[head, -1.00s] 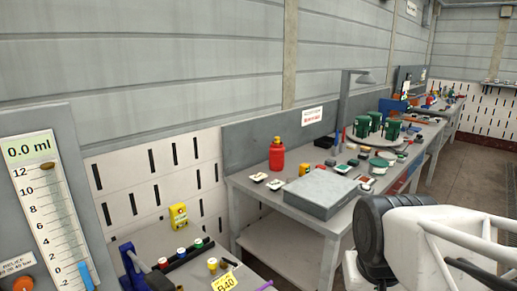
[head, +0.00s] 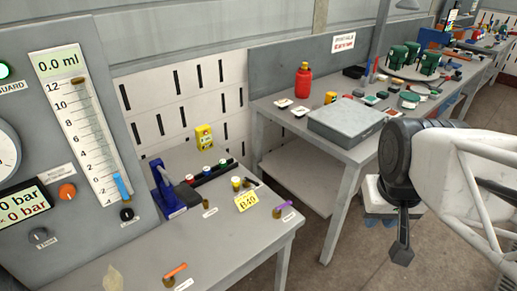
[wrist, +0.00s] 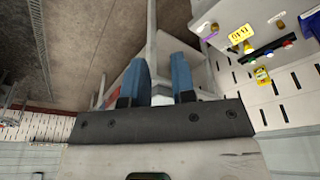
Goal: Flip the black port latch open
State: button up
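My gripper shows in the wrist view (wrist: 161,66) with two blue fingers apart and nothing clearly held between them. In the head view its dark end (head: 401,248) hangs at the right, over the floor, well away from the near bench. The near bench (head: 225,238) carries several small brass ports. One has an orange lever (head: 175,270) at the front, and one has a purple lever (head: 284,208) at the right edge. A small dark piece (head: 251,183) lies behind the yellow B40 tag; I cannot tell for sure whether it is the black latch.
A gauge panel (head: 85,160) with a black knob (head: 127,214) stands at the left. A blue clamp-like tool (head: 166,188), capped vials and the yellow B40 tag (head: 247,202) are on the near bench. A second bench holds a grey box (head: 346,120) and a red bottle (head: 303,78).

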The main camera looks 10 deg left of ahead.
jog(key=w+a+n, duration=0.3)
jog(key=w+a, duration=0.1)
jog(key=w, duration=0.8)
jog(key=n+h, duration=0.1)
jog(key=n, duration=0.8)
send_over(250, 180)
jog(key=s+a, duration=0.1)
notch_tip(250, 180, down, 25)
jog(key=shift+r+g, duration=0.2)
jog(key=shift+g, duration=0.2)
jog(key=shift+s+f, duration=0.1)
jog(key=shift+w+d+f, duration=0.1)
jog(key=shift+w+f, duration=0.1)
jog(key=shift+f, duration=1.05)
jog(key=shift+w+d+f, duration=0.15)
jog(key=shift+w+f, duration=0.05)
jog(key=shift+f, duration=1.05)
jog(key=shift+w+d+f, duration=0.1)
jog(key=shift+w+f, duration=0.1)
jog(key=shift+f, duration=1.05)
